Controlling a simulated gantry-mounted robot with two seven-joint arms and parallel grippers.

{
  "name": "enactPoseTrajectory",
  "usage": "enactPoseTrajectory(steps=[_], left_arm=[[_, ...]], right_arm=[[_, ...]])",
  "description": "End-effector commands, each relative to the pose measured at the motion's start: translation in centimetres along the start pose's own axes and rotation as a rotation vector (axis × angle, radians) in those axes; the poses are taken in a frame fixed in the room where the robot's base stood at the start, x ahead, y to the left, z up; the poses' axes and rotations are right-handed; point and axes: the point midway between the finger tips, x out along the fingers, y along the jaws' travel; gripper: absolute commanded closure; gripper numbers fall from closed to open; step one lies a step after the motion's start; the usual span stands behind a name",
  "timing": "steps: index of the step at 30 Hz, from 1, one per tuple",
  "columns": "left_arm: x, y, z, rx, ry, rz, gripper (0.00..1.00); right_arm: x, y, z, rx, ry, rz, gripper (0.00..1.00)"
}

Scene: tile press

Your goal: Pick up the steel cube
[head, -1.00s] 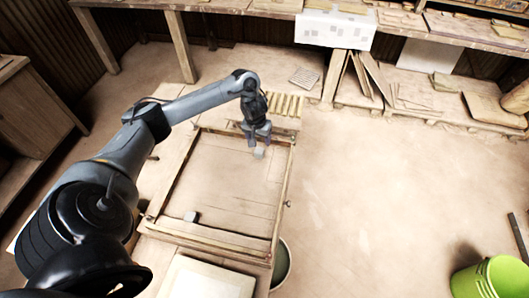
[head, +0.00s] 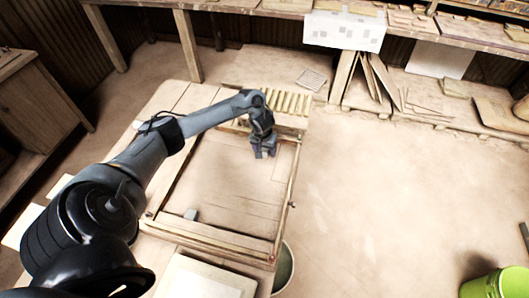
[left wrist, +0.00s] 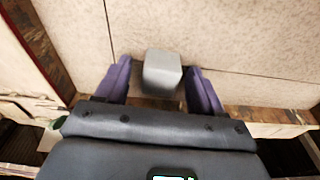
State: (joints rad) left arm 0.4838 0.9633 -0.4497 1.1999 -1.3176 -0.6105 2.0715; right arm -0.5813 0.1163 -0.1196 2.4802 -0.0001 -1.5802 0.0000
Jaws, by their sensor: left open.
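A grey steel-looking cube (left wrist: 162,72) sits between the two open purple fingers of my left gripper (left wrist: 162,88) in the left wrist view, with a gap on each side. In the head view my left gripper (head: 264,154) points down over the far part of the wood-framed panel, and it hides that cube. A second small grey cube (head: 191,214) lies at the near left corner of the panel. My right gripper is not in view.
The wooden frame (head: 291,182) borders the tiled panel, with a slatted rack (head: 288,101) behind it. A bucket (head: 284,268) stands by the near right corner. A green bucket (head: 490,288) is at the lower right.

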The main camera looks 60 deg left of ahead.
Motion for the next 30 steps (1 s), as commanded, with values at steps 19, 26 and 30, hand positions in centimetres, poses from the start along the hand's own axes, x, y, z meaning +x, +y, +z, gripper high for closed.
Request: enactPoseTrajectory(steps=[19, 26, 30], left_arm=[[-0.03, 0.01, -0.03, 0.000, 0.001, 0.000, 0.99], [-0.11, 0.02, -0.10, -0.001, 0.002, 0.001, 1.00], [-0.39, 0.03, -0.16, -0.001, 0.003, 0.001, 1.00]], right_arm=[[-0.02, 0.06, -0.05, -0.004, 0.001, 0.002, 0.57], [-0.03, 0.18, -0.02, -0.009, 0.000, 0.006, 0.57], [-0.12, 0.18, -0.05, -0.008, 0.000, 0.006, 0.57]])
